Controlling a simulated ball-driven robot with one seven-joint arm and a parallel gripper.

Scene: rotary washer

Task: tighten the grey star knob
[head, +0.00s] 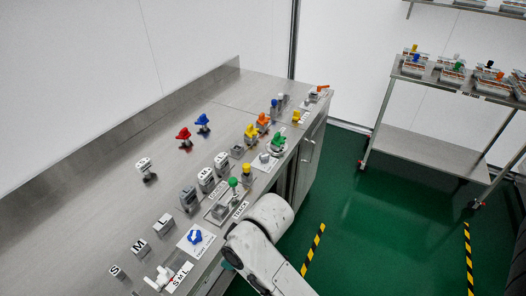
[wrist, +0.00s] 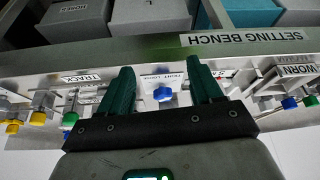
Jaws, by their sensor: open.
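A blue star-shaped knob (head: 195,237) sits on a white plate at the bench's front edge in the head view. In the wrist view the blue knob (wrist: 162,93) appears between my two dark green fingers, on a pale panel with a small label above it. My gripper (wrist: 160,75) is open with nothing in its jaws; the knob lies beyond them, and I cannot tell how far. In the head view my white arm is just right of the plate and the fingers are not clear. I cannot make out a grey star knob.
The steel bench (head: 105,200) carries S, M, L blocks (head: 139,249), a red-and-white fixture (head: 166,277) and a green-knobbed lever (head: 232,183) close to the blue knob. Red (head: 184,135) and blue (head: 203,121) knobs stand farther back. A shelf cart (head: 425,150) stands right; green floor is open.

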